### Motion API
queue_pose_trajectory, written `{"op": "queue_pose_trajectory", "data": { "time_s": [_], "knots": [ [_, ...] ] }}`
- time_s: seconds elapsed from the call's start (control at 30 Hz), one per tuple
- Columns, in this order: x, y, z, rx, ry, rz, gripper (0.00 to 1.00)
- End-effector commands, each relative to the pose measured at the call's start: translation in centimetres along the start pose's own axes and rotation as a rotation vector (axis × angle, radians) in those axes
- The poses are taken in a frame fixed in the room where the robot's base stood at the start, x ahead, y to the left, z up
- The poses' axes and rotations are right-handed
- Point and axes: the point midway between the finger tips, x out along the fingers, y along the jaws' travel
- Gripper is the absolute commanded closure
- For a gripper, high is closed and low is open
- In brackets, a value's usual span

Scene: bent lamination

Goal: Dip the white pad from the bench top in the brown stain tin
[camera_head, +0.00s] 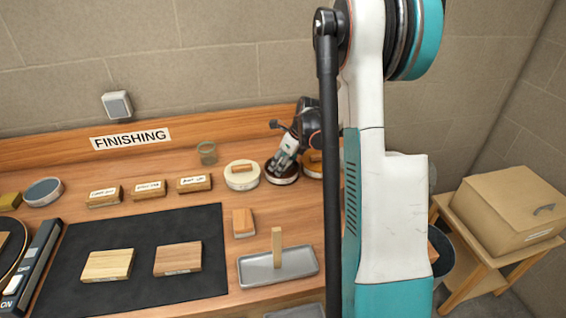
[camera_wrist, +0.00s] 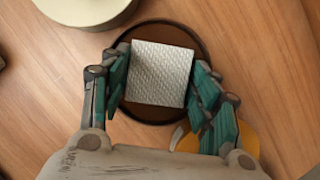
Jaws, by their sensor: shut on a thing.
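My gripper (camera_wrist: 160,92) is shut on a square white pad (camera_wrist: 161,74) with a textured face, its teal fingers on the left and right sides. The pad is over the round brown stain tin (camera_wrist: 124,108), whose dark rim shows around it in the wrist view. In the head view my gripper (camera_head: 287,152) points down at the brown tin (camera_head: 283,179) at the back of the bench, and the pad is hidden there. I cannot tell whether the pad touches the stain.
A cream tin (camera_head: 242,184) with a wood-backed block stands just left, and another tin (camera_head: 314,173) just right, partly hidden by my arm. A grey tray (camera_head: 300,262) holding an upright wooden piece and a wood-backed block (camera_head: 243,222) lie in front. A dark mat (camera_head: 140,222) bears two wood samples.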

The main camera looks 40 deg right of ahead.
Motion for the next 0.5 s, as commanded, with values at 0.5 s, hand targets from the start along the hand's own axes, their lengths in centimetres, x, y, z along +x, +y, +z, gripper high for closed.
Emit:
{"op": "queue_pose_trajectory", "data": {
  "time_s": [0.5],
  "knots": [
    [-0.58,0.01,0.24,0.000,0.000,0.000,0.63]
  ]
}}
